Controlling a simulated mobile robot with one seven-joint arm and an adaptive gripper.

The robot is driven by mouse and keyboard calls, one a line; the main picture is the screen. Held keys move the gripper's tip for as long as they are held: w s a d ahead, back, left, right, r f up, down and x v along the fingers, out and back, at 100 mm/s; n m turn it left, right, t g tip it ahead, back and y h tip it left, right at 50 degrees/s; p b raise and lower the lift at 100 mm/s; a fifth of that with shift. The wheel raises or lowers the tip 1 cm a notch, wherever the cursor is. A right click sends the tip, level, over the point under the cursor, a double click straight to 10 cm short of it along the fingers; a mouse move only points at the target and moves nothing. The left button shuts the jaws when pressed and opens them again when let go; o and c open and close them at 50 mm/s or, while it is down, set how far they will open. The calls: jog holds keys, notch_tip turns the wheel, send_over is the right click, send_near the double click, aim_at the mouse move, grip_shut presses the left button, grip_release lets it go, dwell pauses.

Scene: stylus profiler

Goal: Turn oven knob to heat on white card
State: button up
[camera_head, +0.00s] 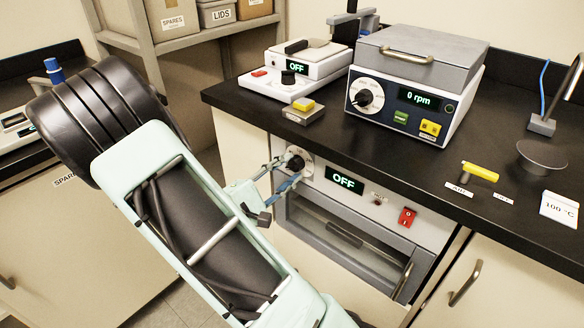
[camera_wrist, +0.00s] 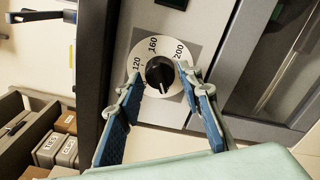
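The oven (camera_head: 350,225) is built in below the black counter, and its display (camera_head: 343,181) reads OFF. Its black oven knob (camera_head: 297,163) sits on a white dial at the panel's left end. In the wrist view the knob (camera_wrist: 159,73) has marks 120, 160 and 200 around it, and its pointer faces the picture's lower edge. My gripper (camera_head: 284,173) is at the knob; in the wrist view my gripper (camera_wrist: 160,80) is open, one blue fingertip on each side of the knob with gaps. The white card (camera_head: 559,209) on the counter at right reads 100 °C.
A red switch (camera_head: 407,217) is on the oven panel. A shelf with boxes (camera_head: 172,18) is behind.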

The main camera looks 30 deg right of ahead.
grip_shut()
jog(key=m+b, duration=0.8)
jog(key=b, duration=0.2)
jog(key=shift+m, duration=0.6)
